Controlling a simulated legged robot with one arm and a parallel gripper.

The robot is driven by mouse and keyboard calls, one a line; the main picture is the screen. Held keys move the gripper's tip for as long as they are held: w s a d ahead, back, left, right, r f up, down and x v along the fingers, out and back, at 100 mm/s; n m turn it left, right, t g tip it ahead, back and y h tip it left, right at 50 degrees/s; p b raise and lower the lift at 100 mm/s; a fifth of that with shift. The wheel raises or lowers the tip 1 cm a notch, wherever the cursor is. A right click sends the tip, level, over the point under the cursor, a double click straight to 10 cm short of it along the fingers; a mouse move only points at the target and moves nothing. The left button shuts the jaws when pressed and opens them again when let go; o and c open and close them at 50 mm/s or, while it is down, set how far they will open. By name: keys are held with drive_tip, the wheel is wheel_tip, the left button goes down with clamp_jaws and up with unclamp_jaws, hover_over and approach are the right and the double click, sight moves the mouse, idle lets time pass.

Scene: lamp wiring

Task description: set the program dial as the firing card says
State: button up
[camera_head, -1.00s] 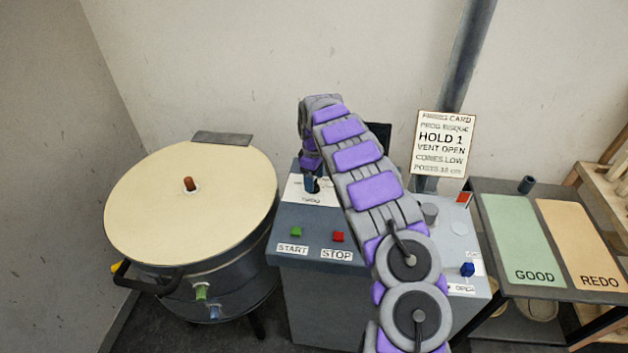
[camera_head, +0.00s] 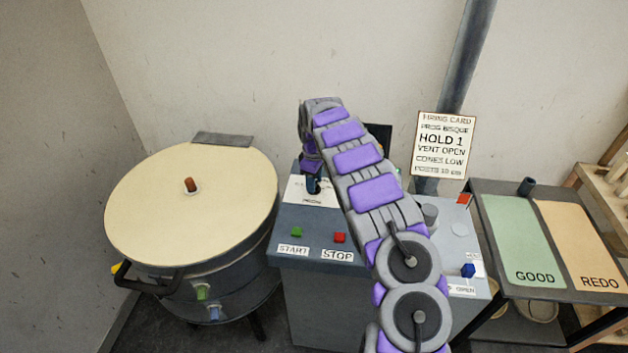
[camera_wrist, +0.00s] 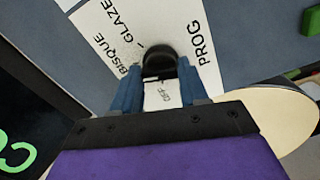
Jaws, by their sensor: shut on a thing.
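The program dial is a dark round knob (camera_wrist: 159,60) on a white plate marked PROG in the wrist view. The plate carries the words BISQUE, GLAZE and OFF. My gripper (camera_wrist: 160,76) has its two blue fingers on either side of the knob and is shut on it. The knob's pointer cannot be made out. In the head view my gripper (camera_head: 313,185) is over the white dial plate (camera_head: 296,191), and the knob is hidden there. The firing card (camera_head: 443,146) on the wall reads PROG BISQUE, HOLD 1, VENT OPEN, CONES LOW.
A green START button (camera_head: 297,232) and a red STOP button (camera_head: 339,238) sit in front of the dial. A round kiln (camera_head: 190,215) stands at left. A blue knob (camera_head: 468,270) is at the panel's right, beside a table with GOOD (camera_head: 520,235) and REDO (camera_head: 585,240) areas.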

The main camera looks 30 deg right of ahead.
drive_tip(key=shift+r+m+p, duration=0.2)
drive_tip(key=shift+m+p, duration=0.2)
drive_tip(key=shift+f+m, duration=0.1)
drive_tip(key=shift+m, duration=0.2)
drive_tip(key=o, duration=1.1)
drive_tip(key=shift+f, duration=0.1)
drive_tip(key=shift+c, duration=0.2)
wheel_tip(320, 180, up, 17)
drive_tip(key=p, duration=0.2)
